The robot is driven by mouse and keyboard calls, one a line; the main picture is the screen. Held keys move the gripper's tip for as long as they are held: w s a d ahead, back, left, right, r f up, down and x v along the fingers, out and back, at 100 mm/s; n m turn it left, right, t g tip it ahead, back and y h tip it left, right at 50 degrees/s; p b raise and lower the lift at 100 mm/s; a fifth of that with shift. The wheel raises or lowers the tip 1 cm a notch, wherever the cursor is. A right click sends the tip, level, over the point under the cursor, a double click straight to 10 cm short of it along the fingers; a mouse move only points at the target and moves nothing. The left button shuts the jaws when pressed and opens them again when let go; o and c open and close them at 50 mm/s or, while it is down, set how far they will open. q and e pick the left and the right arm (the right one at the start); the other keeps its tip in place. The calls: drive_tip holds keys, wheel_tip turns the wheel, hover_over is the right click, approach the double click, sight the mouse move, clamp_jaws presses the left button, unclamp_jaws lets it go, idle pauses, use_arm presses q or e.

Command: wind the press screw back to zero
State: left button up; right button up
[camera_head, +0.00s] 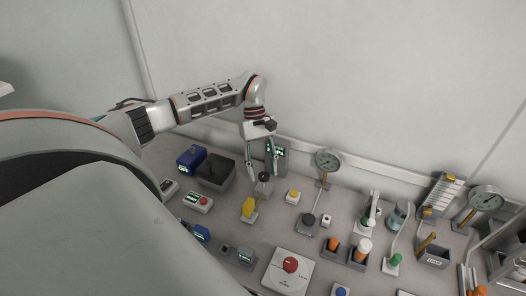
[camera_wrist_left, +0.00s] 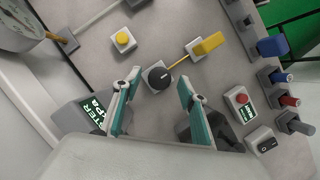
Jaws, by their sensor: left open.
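A dark round knob on a grey square base (camera_head: 263,188) stands below my left gripper; I take it for the press screw, though no label is readable. In the left wrist view the black knob (camera_wrist_left: 158,79) has a thin yellowish bar running from it toward a yellow block (camera_wrist_left: 208,44). My left gripper (camera_head: 262,171) points down with its fingers apart, just above the knob. In the left wrist view the fingertips (camera_wrist_left: 160,76) lie on either side of the knob, and I see no clear contact. A lit display (camera_wrist_left: 92,112) reading kPa stands beside the gripper.
A yellow button (camera_head: 293,197) and a dial gauge (camera_head: 328,160) stand to the right. A red-button box (camera_head: 199,201) is nearer. The wall closes off the back.

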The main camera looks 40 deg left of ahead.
use_arm(q)
drive_tip(key=shift+f, duration=0.15)
drive_tip(key=c, duration=1.1)
drive_tip(key=shift+n, duration=0.3)
